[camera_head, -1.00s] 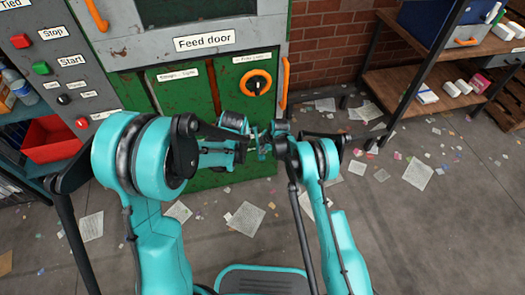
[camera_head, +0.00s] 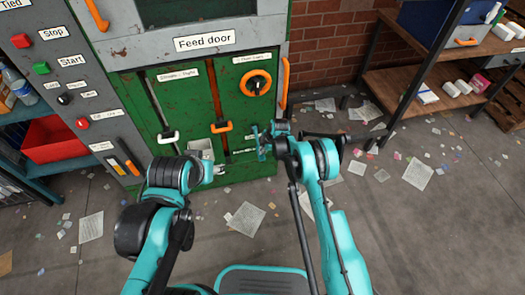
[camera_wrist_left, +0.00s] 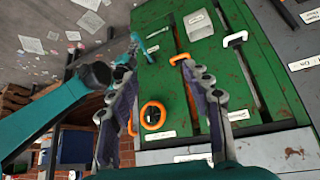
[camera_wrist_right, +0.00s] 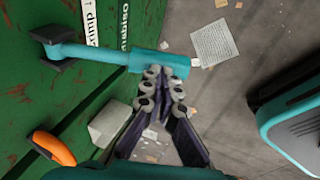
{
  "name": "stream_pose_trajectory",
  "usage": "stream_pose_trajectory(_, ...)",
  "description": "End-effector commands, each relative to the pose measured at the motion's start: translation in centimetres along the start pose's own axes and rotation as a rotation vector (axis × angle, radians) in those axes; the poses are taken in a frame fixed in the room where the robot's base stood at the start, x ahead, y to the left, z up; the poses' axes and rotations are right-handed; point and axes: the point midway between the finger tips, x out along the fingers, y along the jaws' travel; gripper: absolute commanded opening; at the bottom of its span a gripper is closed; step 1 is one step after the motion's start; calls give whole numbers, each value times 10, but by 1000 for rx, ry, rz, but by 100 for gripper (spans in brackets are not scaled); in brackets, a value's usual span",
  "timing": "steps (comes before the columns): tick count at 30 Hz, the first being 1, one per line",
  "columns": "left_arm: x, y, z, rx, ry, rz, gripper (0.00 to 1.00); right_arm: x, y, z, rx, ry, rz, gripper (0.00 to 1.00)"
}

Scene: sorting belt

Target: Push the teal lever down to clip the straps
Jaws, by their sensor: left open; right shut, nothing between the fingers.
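The teal lever (camera_wrist_right: 110,57) sticks out from the green panel in the right wrist view, with its wider grip end over the floor. It also shows in the left wrist view (camera_wrist_left: 158,33). In the head view it is small and partly hidden by my right gripper (camera_head: 262,140). My right gripper is shut and empty; its fingertips (camera_wrist_right: 162,78) are at the lever's grip end, and I cannot tell if they touch. The straps are not clearly visible. My left gripper (camera_wrist_left: 153,66) is open and empty, in front of the green panel.
The green panel (camera_head: 193,95) has a white handle (camera_head: 170,135), an orange handle (camera_head: 222,127) and an orange round knob (camera_head: 257,83). A pale grey box (camera_wrist_right: 110,122) juts out near its bottom. A red bin (camera_head: 52,140) stands left. Papers litter the floor; a shelf (camera_head: 440,85) stands right.

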Motion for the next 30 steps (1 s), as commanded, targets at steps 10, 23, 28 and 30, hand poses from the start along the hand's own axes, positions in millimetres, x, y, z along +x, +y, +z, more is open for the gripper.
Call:
stream_pose_trajectory(10, -14, -3, 28, 25, 11, 6, 50, 3, -1, 1, -4, 0, 21, 0)
stream_pose_trajectory(23, -13, -3, 28, 25, 11, 6, 50, 13, -5, 3, -19, 0, 93, 0)
stream_pose_trajectory(28, -13, -3, 28, 25, 11, 6, 50, 8, -5, 3, -19, -1, 93, 0)
stream_pose_trajectory(30, -13, -3, 28, 25, 11, 6, 50, 0, -6, 3, -19, -1, 93, 0)
